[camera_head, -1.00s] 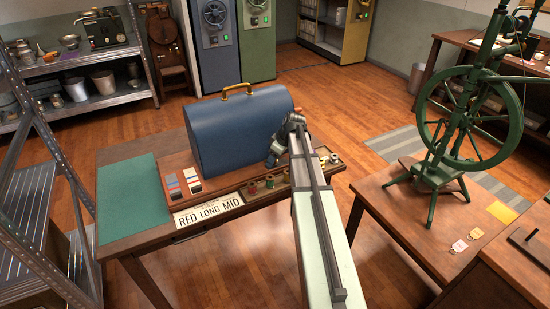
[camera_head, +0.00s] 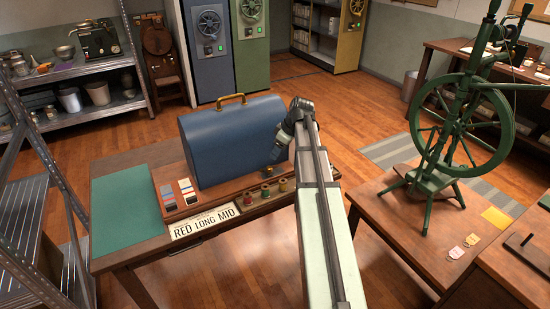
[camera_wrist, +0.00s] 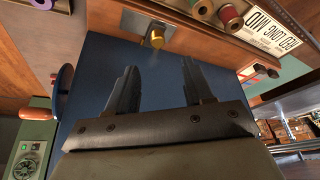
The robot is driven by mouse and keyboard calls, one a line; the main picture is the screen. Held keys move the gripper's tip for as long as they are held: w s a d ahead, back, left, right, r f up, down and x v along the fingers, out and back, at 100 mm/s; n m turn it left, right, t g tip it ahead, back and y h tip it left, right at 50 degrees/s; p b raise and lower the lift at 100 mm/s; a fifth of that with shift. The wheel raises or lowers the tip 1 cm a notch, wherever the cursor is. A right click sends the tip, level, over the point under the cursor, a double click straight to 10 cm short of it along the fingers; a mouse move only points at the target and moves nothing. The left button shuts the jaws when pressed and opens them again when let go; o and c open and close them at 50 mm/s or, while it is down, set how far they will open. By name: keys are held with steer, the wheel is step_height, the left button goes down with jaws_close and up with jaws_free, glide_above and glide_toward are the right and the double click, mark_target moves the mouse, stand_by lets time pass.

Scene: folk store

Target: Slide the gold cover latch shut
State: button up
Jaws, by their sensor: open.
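The blue domed cover (camera_head: 228,140), with a gold carry handle on top, sits on a wooden base on the table. In the wrist view its blue front (camera_wrist: 160,100) lies behind my fingers. The gold latch knob (camera_wrist: 156,39) shows there on a small grey metal plate at the edge between the cover and the wood. My gripper (camera_wrist: 160,68) is open and empty, its two dark fingers apart and pointing toward the knob, which lies beyond the tips and roughly between them. In the head view my gripper (camera_head: 276,158) is at the cover's right front; the latch is hard to make out there.
A tray of thread spools (camera_head: 265,190) lines the table's front, beside the RED LONG MID sign (camera_head: 205,225). Colour cards (camera_head: 180,194) and a green mat (camera_head: 126,200) lie to the left. A green spinning wheel (camera_head: 465,125) stands on the right table.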

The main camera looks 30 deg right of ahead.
steer(key=shift+v, duration=1.5)
steer(key=shift+a+f, duration=0.1)
steer(key=shift+a, duration=0.05)
steer(key=s+a+f+g, duration=0.2)
steer(key=s+a+f, duration=0.6)
steer(key=a+f, duration=0.35)
steer(key=s+a+f+g, duration=0.3)
steer(key=s+a+f, duration=0.4)
steer(key=a+f, duration=0.4)
steer(key=s+a+f+m+g, duration=0.3)
steer(key=s+f+m, duration=0.1)
steer(key=s+f, duration=1.2)
steer(key=s+a+f+m+g+h, duration=0.2)
steer(key=s+f, duration=0.9)
steer(key=s, duration=0.4)
steer(key=shift+s+f+m+g+h, duration=0.25)
steer(key=shift+s+m+g+h, duration=0.05)
steer(key=shift+s+m, duration=0.1)
